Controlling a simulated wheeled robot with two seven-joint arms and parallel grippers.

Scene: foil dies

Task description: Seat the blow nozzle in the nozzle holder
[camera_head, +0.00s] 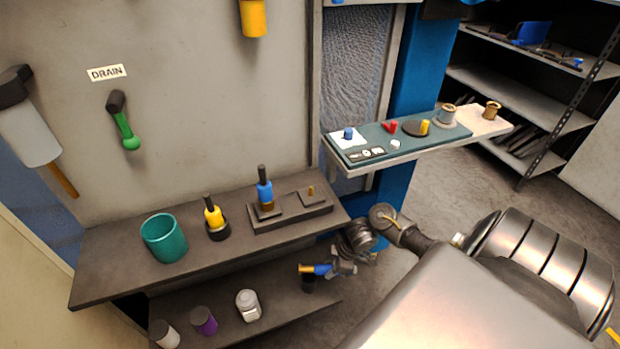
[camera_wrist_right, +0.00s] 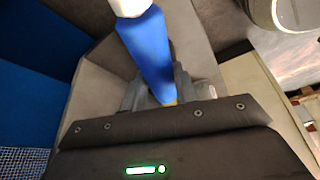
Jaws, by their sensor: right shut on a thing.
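My right gripper (camera_head: 330,268) is beside the right end of the lower shelf. It is shut on the blow nozzle (camera_head: 319,269), a slim blue piece with a yellow end, lying roughly level and pointing left in the head view. In the right wrist view the blue body of the nozzle (camera_wrist_right: 146,50) runs up from between the fingers, with a white part at the top edge. My left gripper is out of view.
The upper shelf (camera_head: 120,269) holds a teal cup (camera_head: 164,240), a yellow tool (camera_head: 213,215) in a dark ring and a blue-handled tool (camera_head: 264,190) on a block. White and purple containers stand on the lower shelf (camera_head: 275,311). A side tray (camera_head: 390,158) holds small parts.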

